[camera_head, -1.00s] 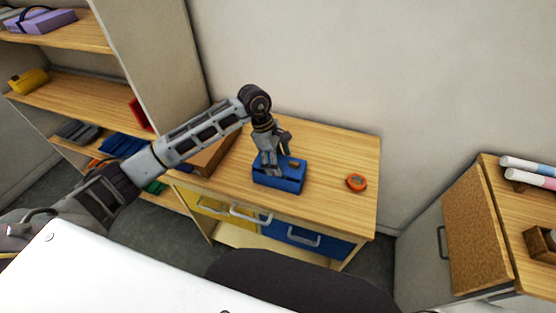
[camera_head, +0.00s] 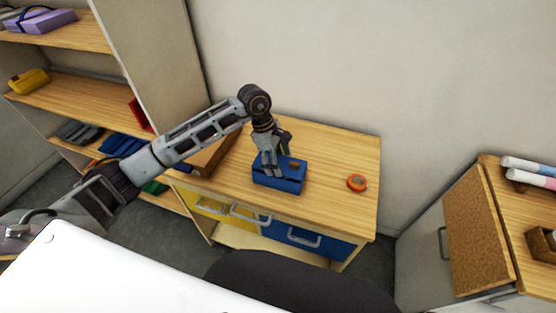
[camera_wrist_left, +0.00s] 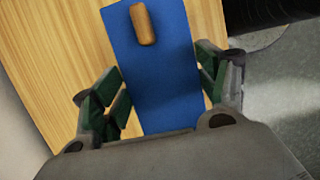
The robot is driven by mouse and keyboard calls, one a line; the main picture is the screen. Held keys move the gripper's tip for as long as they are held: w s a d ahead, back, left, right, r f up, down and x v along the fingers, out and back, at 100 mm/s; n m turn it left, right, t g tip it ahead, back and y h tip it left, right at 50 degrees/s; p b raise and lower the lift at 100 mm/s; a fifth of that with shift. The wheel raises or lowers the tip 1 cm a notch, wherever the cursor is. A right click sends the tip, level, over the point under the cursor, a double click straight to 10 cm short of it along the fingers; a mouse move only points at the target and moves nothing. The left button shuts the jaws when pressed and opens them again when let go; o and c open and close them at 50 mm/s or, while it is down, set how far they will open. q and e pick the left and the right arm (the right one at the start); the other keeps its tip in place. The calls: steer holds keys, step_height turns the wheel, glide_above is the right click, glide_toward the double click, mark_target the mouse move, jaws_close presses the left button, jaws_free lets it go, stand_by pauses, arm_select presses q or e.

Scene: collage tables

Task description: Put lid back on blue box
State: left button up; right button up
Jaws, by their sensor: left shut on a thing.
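The blue box (camera_head: 279,184) stands on the wooden top of the drawer table. A flat blue lid (camera_wrist_left: 158,70) with a wooden knob (camera_wrist_left: 143,24) shows in the left wrist view; the knob also shows in the head view (camera_head: 295,166). The lid appears to lie on or just over the box; any gap is too small to tell. My left gripper (camera_head: 268,173) points down at the left part of the lid, with its green-padded fingers (camera_wrist_left: 160,98) on either side of the lid, shut on it. The box walls below are hidden in the wrist view. My right gripper is not in view.
An orange tape roll (camera_head: 357,183) lies right of the box. A brown box (camera_head: 212,152) is left of it, behind my forearm. A shelf (camera_head: 75,92) stands at the left and a cabinet (camera_head: 478,238) at the right. The table top near the tape is clear.

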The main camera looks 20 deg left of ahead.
arm_select(q)
steer(key=shift+f+b, duration=0.15)
steer(key=shift+b, duration=0.2)
stand_by(1.0)
steer(key=shift+b, duration=0.4)
stand_by(0.6)
steer(key=o, duration=1.1)
steer(key=shift+c, duration=0.2)
steer(key=shift+r+p, duration=0.3)
steer(key=shift+r, duration=0.35)
steer(key=shift+r+p, duration=1)
steer(key=shift+r, duration=1.8)
